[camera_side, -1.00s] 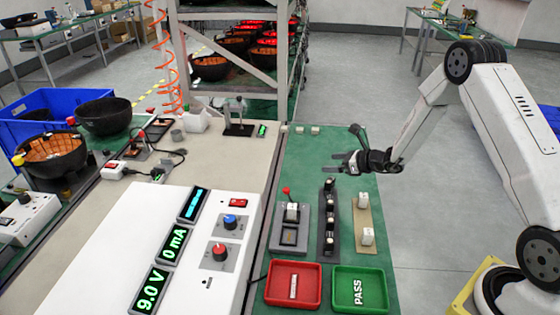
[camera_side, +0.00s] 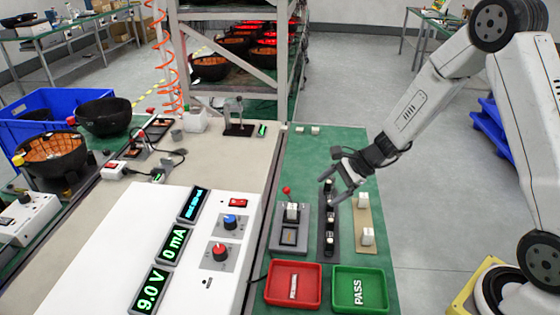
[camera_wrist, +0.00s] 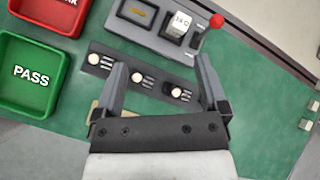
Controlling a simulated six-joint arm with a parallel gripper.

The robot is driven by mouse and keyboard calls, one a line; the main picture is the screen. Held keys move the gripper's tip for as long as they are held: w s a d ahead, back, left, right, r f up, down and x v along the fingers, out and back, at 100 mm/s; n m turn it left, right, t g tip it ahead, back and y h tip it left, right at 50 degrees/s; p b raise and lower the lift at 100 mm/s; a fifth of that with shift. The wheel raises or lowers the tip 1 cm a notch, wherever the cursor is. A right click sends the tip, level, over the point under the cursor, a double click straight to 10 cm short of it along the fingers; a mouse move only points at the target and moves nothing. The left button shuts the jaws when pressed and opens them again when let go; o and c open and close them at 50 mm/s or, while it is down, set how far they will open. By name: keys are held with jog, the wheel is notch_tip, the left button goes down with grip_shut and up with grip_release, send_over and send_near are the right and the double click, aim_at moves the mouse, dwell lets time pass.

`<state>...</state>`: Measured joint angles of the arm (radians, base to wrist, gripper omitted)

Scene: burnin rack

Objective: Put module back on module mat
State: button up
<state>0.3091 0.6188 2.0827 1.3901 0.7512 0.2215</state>
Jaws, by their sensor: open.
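A white module (camera_side: 291,211) with dark markings sits in the grey test fixture (camera_side: 289,238), beside its red-knobbed lever. This module also shows at the top of the wrist view (camera_wrist: 178,24). The tan strip that looks like the module mat (camera_side: 364,218) lies further right, with a white module (camera_side: 362,200) near its far end and another (camera_side: 367,236) near its front end. My gripper (camera_side: 338,184) is open and empty, pointing down above the far part of a black strip (camera_side: 329,244). In the wrist view my gripper mostly hides the tan strip.
The black strip with several white round-topped pieces stands between the fixture and the tan strip. A red tray (camera_side: 293,305) and a green PASS tray (camera_side: 361,307) lie in front. The white power supply box (camera_side: 130,245) is at left. Green mat behind is mostly clear.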

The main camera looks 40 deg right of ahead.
jog(key=s+r+n+g+h, duration=0.1)
jog(key=s+r+n+h, duration=0.1)
jog(key=s+n, duration=0.5)
jog(key=s+a+r+n+g+h, duration=0.1)
jog(key=s+r+n+h, duration=0.2)
jog(key=n, duration=1)
jog(key=s+h, duration=0.2)
jog(key=s, duration=0.3)
jog(key=shift+a+r, duration=0.15)
jog(key=shift+r, duration=0.2)
